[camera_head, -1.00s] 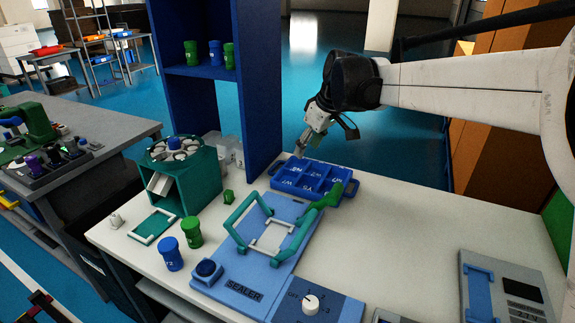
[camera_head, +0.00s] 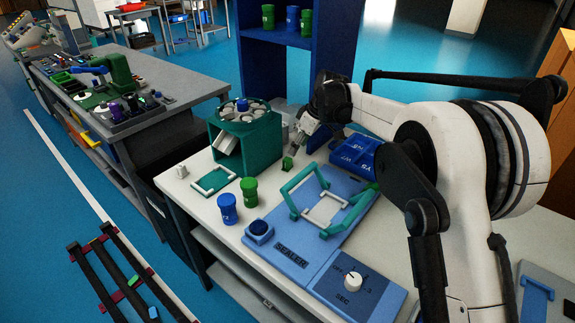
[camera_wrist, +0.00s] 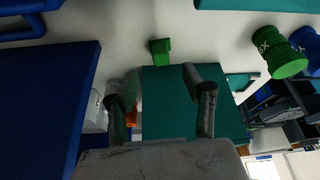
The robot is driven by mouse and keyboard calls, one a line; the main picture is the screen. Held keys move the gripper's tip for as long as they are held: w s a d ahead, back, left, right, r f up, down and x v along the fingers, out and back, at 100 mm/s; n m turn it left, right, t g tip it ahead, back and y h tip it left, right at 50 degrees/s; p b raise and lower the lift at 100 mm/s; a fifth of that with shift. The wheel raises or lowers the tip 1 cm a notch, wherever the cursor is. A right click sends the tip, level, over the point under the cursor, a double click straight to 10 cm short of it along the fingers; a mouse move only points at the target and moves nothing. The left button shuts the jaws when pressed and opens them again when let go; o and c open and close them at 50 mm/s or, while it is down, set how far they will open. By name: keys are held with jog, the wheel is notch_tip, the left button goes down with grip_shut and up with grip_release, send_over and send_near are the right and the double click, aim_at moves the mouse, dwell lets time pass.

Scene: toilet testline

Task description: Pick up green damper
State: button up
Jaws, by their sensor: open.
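A small green piece, which looks like the green damper (camera_head: 287,163), stands on the white table just right of the teal carousel box. It also shows in the wrist view (camera_wrist: 160,52), above and between my fingers in the picture. My gripper (camera_head: 303,143) is above the table near the teal box, a little up and right of the green piece in the head view. In the wrist view my gripper (camera_wrist: 151,84) has its two fingers apart, with nothing between them. It does not touch the green piece.
The teal box (camera_head: 262,150) with a carousel on top stands close to my gripper. A blue shelf (camera_head: 330,60) rises behind and a blue tray (camera_head: 357,155) lies to the right. The sealer (camera_head: 325,220) and blue and green jars (camera_head: 249,190) stand in front.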

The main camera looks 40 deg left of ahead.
aim_at(289, 159)
jog(key=x, duration=0.4)
jog(key=shift+f, duration=0.15)
jog(key=shift+a+x, duration=0.2)
jog(key=shift+x, duration=2.5)
jog(key=shift+s, duration=0.1)
grip_shut()
